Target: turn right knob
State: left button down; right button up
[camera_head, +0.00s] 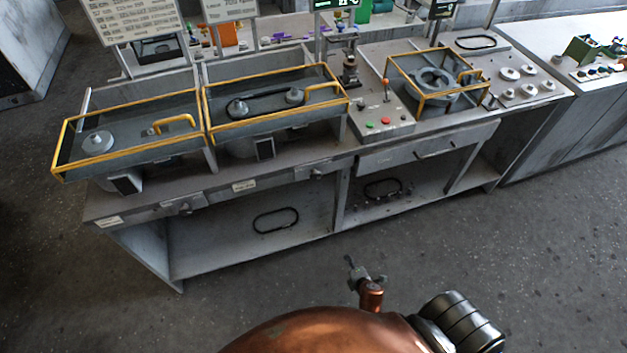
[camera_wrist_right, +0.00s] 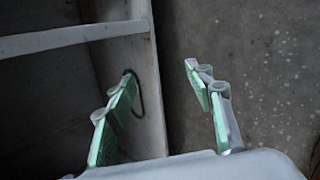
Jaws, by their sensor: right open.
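The control box (camera_head: 382,121) on the bench carries a green button, a red button and an upright lever with a red tip (camera_head: 386,86). I cannot tell which part is the right knob. My right gripper (camera_wrist_right: 160,72) is open and empty in the right wrist view, its green-padded fingers apart. No knob shows between them. My left gripper is not in view.
The bench (camera_head: 215,195) bears a left tray (camera_head: 132,158), a middle tray (camera_head: 285,118) and a yellow-framed housing (camera_head: 437,91). Black loops lie on the lower shelf (camera_head: 276,220). In the wrist view a pale panel (camera_wrist_right: 128,55) stands left of bare floor. Open floor lies before the bench.

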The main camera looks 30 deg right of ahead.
jog(key=w+a+r+n+t, duration=0.1)
jog(key=w+r+n+t, duration=0.15)
jog(key=w+r, duration=0.45)
jog(key=w+r+n+t, duration=0.2)
jog(key=w+r+n, duration=0.2)
jog(key=r, duration=0.7)
jog(key=n+t+h, duration=0.1)
jog(key=n+t, duration=0.4)
jog(key=n, duration=0.2)
send_near(316, 178)
jog(key=x, duration=0.7)
jog(key=shift+w+d+r, duration=0.1)
jog(key=shift+w, duration=0.3)
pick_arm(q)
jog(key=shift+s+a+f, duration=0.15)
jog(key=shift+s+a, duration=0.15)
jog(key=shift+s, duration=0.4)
pick_arm(e)
jog(key=shift+w+d, duration=0.2)
jog(key=shift+w, duration=0.45)
jog(key=shift+c, duration=0.4)
jog(key=c, duration=1.1)
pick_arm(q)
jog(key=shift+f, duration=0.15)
